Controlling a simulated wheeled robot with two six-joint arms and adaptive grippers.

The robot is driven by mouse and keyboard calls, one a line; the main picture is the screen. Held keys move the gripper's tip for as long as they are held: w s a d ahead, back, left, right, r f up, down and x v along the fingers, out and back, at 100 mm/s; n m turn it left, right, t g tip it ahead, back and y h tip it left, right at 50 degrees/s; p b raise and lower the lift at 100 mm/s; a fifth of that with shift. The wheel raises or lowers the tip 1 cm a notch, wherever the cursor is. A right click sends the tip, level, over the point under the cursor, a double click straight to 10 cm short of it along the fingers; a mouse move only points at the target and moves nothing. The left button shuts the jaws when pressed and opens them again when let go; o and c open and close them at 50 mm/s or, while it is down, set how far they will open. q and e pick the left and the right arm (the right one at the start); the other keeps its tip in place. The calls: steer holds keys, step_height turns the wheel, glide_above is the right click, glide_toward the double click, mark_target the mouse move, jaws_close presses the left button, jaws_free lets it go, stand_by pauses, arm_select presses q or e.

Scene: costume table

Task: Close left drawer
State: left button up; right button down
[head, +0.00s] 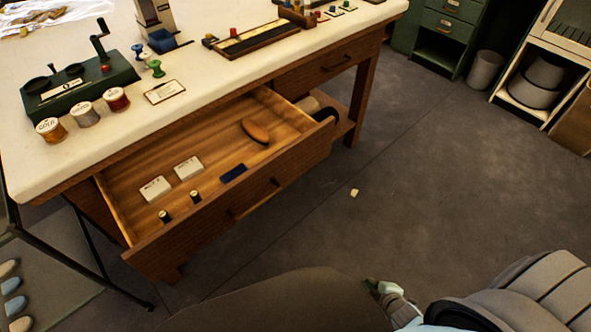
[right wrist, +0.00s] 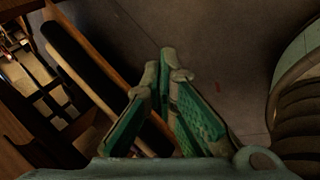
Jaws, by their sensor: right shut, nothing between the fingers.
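The left drawer (head: 190,238) of the wooden table is pulled well out, and its inside shows in the head view. Its dark bar handle (head: 255,200) sits on the front panel. Inside lie two white boxes (head: 188,167), a dark blue block (head: 233,173), two small dark spools (head: 195,197) and a brown oval piece (head: 255,131). My right gripper (head: 372,285) is low at the bottom of the head view, apart from the drawer. In the right wrist view its green-padded fingers (right wrist: 171,72) are shut and empty. My left gripper is out of view.
The white tabletop (head: 215,80) holds thread spools (head: 84,114), a green device (head: 75,85) and trays. The right drawer (head: 325,70) looks shut. Green cabinets (head: 445,30), a bin (head: 485,70) and a shelf unit stand at back right. The grey floor before the table is mostly clear.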

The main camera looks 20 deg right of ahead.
mark_target(293, 168)
steer(key=w+r+n+t+y+b, duration=0.15)
steer(key=w+r+n+t, duration=0.25)
steer(key=w+r+n, duration=0.45)
steer(key=w+a+r+n+t+y+b, duration=0.2)
steer(key=w+a+r+n+t+y, duration=0.15)
steer(key=r+n, duration=0.55)
steer(key=w+a+r+n+t+y+b, duration=0.25)
steer(key=w+a+r+n, duration=0.35)
steer(key=n, duration=0.5)
steer(key=shift+g+y, duration=0.35)
steer(key=shift+g, duration=0.05)
steer(key=x, duration=0.3)
steer(key=d+r+p+x, duration=0.1)
steer(key=x, duration=0.2)
steer(key=p+x, duration=0.1)
steer(key=x, duration=0.3)
steer(key=shift+w+d+r, duration=0.15)
steer(key=shift+w+r, duration=0.15)
steer(key=shift+w+a, duration=0.25)
steer(key=shift+w, duration=0.35)
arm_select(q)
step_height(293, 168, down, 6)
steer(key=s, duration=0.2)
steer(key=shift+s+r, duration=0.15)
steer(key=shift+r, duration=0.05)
